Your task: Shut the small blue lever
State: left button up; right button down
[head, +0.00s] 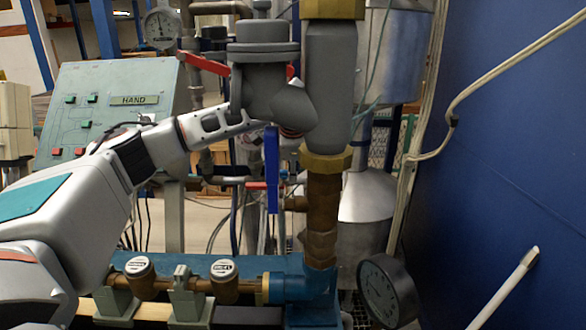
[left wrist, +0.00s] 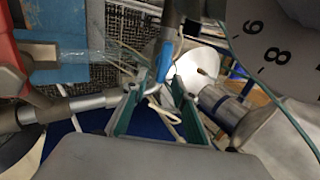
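The blue lever (head: 271,168) hangs upright in the middle of the head view, left of the brown and brass pipe. My left gripper (head: 222,124) reaches in from the left, just up and left of the lever. Its fingertips are partly hidden behind the grey valve body in that view. In the left wrist view my left gripper (left wrist: 158,84) has its two teal fingers apart. A small blue part (left wrist: 165,60), which looks like the lever, shows between and beyond the fingertips. I cannot tell whether they touch it. My right gripper is in neither view.
A grey valve body (head: 264,80) with red handles and a thick vertical pipe (head: 330,80) crowd the gripper. A green HAND panel (head: 110,105) stands behind my arm. A round gauge (head: 385,290) sits low right. A blue wall (head: 500,180) closes the right side.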

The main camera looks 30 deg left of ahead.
pick_arm(q)
grip_shut()
